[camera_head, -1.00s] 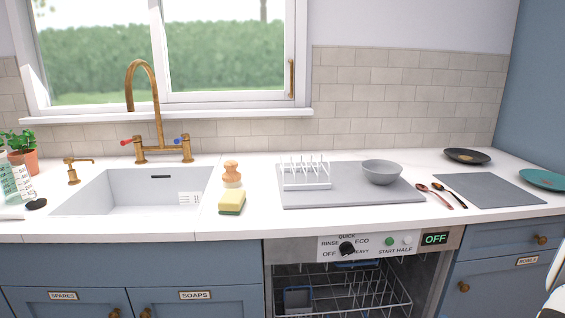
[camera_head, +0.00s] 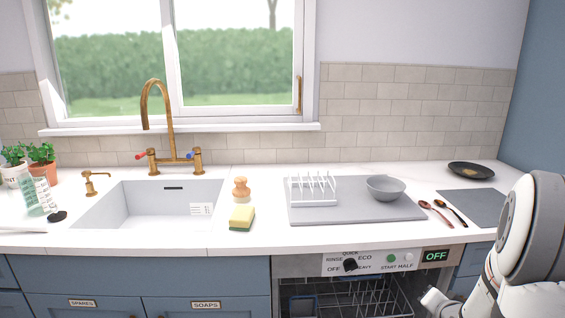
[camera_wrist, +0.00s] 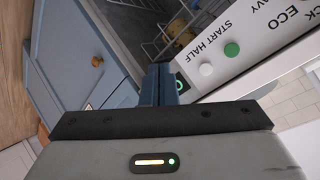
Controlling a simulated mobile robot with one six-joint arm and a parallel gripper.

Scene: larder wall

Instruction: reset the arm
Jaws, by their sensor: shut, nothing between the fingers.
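My gripper (camera_wrist: 160,85) shows in the wrist view with its two dark fingers together and nothing between them. Its fingertips appear near the open dishwasher (camera_wrist: 130,28) and the dishwasher's control panel (camera_wrist: 262,40); I cannot tell the exact gap. In the head view my white and grey arm stands at the right, bent down in front of the counter. The arm covers part of the right cabinets and the right end of the counter.
The dishwasher front panel (camera_head: 372,264) reads OFF, and its wire rack (camera_head: 345,300) shows below. On the counter are a grey bowl (camera_head: 385,189), a drying mat (camera_head: 350,214), spoons (camera_head: 436,214), a sponge (camera_head: 241,217) and a black plate (camera_head: 471,171). The sink (camera_head: 150,204) is at left.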

